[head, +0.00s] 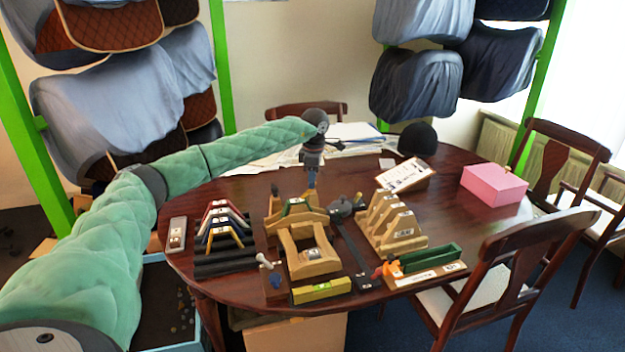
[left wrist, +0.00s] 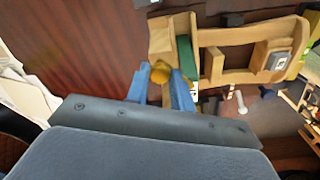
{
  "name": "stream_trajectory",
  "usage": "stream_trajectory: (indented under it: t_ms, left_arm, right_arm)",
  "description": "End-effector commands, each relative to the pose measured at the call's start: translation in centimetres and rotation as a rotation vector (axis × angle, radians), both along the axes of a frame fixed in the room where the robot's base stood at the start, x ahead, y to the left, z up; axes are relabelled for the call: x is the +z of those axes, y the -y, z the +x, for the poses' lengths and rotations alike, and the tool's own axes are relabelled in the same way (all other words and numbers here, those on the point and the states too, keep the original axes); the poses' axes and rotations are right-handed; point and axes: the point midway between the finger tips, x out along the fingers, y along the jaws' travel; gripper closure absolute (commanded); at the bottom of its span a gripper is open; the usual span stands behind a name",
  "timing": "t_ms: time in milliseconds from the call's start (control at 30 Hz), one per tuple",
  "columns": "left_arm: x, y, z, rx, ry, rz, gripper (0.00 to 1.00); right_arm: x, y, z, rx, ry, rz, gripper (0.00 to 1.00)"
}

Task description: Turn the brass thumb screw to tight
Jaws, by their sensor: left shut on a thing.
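The brass thumb screw (left wrist: 160,71) shows in the left wrist view as a small rounded yellow knob between my blue fingertips. My left gripper (head: 311,183) comes down from above at the far end of the wooden fixture (head: 310,262), and its fingers (left wrist: 160,86) are shut on the screw. In the head view the screw is hidden by the gripper and the fixture. The fixture also shows in the left wrist view (left wrist: 212,38), with a green strip beside the screw. I cannot tell how tight the screw is. My right gripper is in neither view.
Coloured angled gauges (head: 222,222) stand left of the fixture. A pale wooden rack (head: 395,222) stands to its right, with a green block (head: 430,257) in front. A yellow level (head: 322,291) lies near the front edge. A pink box (head: 494,184) sits at the right.

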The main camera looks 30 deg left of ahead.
Motion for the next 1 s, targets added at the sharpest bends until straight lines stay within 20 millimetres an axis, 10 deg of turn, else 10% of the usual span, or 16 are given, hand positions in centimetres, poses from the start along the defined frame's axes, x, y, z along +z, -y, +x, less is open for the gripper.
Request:
stream_trajectory:
  t_ms: [200,233,333,700,1000]
  left_arm:
    - [0.1,-0.1,0.0,0.002,0.002,0.001,1.00]
    - [0.1,-0.1,0.0,0.002,0.002,0.001,0.75]
    - [0.1,-0.1,0.0,0.002,0.002,0.001,0.55]
    - [0.5,0.0,0.0,0.002,0.002,0.000,0.55]
    - [4.5,0.2,0.0,0.002,0.003,0.000,0.55]
  right_arm:
    - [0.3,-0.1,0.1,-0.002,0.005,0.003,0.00]
    - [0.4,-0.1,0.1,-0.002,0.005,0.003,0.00]
    - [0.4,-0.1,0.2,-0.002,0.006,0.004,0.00]
    - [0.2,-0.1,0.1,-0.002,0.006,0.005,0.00]
    - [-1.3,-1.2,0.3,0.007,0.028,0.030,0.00]
